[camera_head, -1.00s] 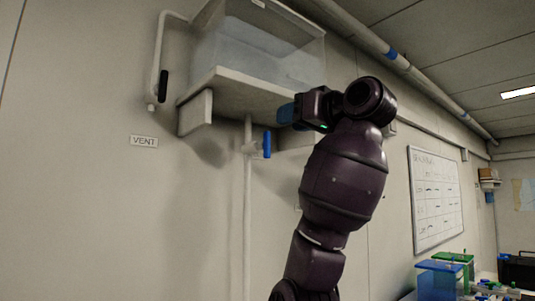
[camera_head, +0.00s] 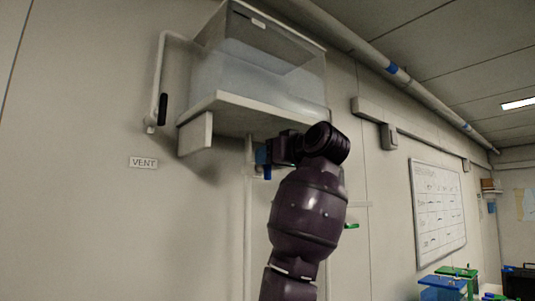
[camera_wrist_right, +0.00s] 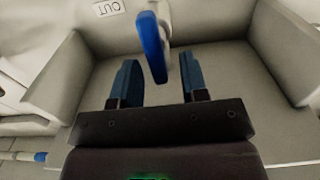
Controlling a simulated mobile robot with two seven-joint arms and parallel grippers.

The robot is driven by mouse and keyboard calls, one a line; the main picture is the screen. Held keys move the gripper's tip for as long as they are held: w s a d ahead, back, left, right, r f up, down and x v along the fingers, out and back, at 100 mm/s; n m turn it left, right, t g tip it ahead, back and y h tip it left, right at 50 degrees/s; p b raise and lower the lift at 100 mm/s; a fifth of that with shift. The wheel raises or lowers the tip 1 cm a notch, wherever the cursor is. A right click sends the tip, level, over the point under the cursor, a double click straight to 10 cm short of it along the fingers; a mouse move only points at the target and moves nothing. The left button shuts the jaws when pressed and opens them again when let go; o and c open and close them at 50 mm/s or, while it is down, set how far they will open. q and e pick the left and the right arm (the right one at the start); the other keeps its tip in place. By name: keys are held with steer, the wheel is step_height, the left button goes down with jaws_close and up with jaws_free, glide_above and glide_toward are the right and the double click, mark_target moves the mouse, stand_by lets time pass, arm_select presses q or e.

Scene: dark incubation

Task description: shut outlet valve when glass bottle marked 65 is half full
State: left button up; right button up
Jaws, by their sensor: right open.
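The outlet valve's blue lever (camera_head: 267,173) hangs on the white pipe below the tank shelf, largely hidden behind my right gripper (camera_head: 264,156) in the head view. In the right wrist view the blue lever (camera_wrist_right: 152,47) stands just beyond and between the two blue fingers of my right gripper (camera_wrist_right: 160,82). The fingers are apart with nothing held between them, and I cannot tell whether either touches the lever. An upside-down OUT label (camera_wrist_right: 109,8) is near it. The glass bottle marked 65 is not in view. My left gripper is not in view.
A clear tank (camera_head: 258,75) with liquid sits on the wall shelf (camera_head: 250,112) above the gripper. A vent pipe with a black lever (camera_head: 163,109) is at left, above a VENT label (camera_head: 143,162). A green lever (camera_head: 351,226) shows right of my arm.

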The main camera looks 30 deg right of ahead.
steer(key=shift+w, duration=0.6)
jaws_close()
